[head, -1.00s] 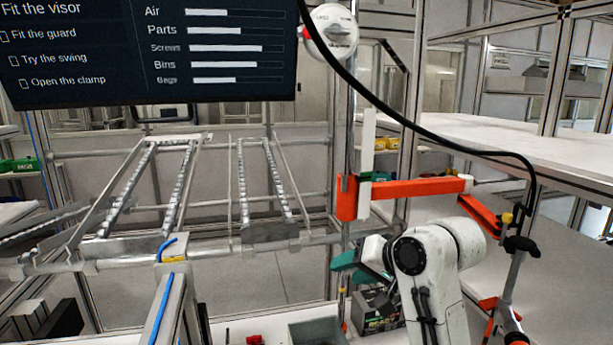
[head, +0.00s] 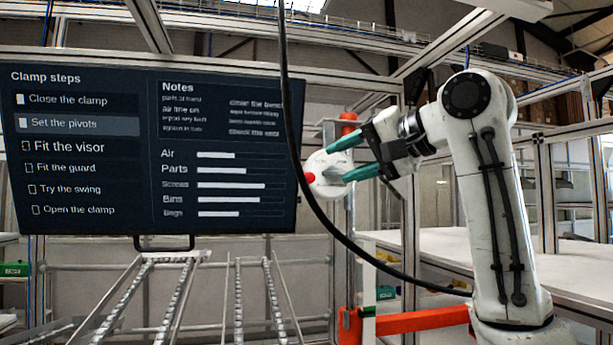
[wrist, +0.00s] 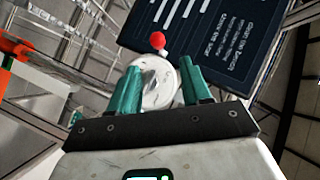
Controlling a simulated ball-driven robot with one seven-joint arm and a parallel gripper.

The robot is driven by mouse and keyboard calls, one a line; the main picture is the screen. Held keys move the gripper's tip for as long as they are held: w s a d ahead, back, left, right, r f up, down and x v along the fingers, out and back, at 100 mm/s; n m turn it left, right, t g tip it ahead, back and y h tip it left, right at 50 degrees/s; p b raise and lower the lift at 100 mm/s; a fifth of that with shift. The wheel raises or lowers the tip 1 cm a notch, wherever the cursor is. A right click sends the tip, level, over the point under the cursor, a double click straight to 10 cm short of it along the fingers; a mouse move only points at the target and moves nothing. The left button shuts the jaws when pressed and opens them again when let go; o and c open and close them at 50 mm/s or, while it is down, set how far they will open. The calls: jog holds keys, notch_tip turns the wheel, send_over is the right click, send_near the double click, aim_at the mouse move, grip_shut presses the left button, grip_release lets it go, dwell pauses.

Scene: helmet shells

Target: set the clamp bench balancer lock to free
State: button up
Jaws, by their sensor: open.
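The bench balancer (head: 326,186) is a round white housing on the upright post, with a small red ball knob (head: 309,177) at its left side. In the wrist view the white balancer face (wrist: 160,90) shows between my fingers, with the red knob (wrist: 157,40) beyond the fingertips. My gripper (head: 338,162) has green fingers and is open, with nothing between them that I can see held. Its fingers reach in front of the balancer from the right, one higher and one lower. They partly hide its face. Whether they touch it, I cannot tell.
A black cable (head: 296,150) hangs down past the balancer's left side and curves right beneath it. A dark screen (head: 240,215) stands close on the left. An orange arm (head: 420,319) juts from the post below. White shelves (head: 410,246) lie to the right.

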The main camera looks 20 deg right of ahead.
aim_at(307, 176)
jog(key=p+x, duration=0.3)
jog(key=x, duration=0.5)
jog(key=shift+w+a+r, duration=0.1)
jog(key=shift+w, duration=0.2)
jog(key=shift+x, duration=0.8)
jog(key=shift+s, duration=0.1)
grip_shut()
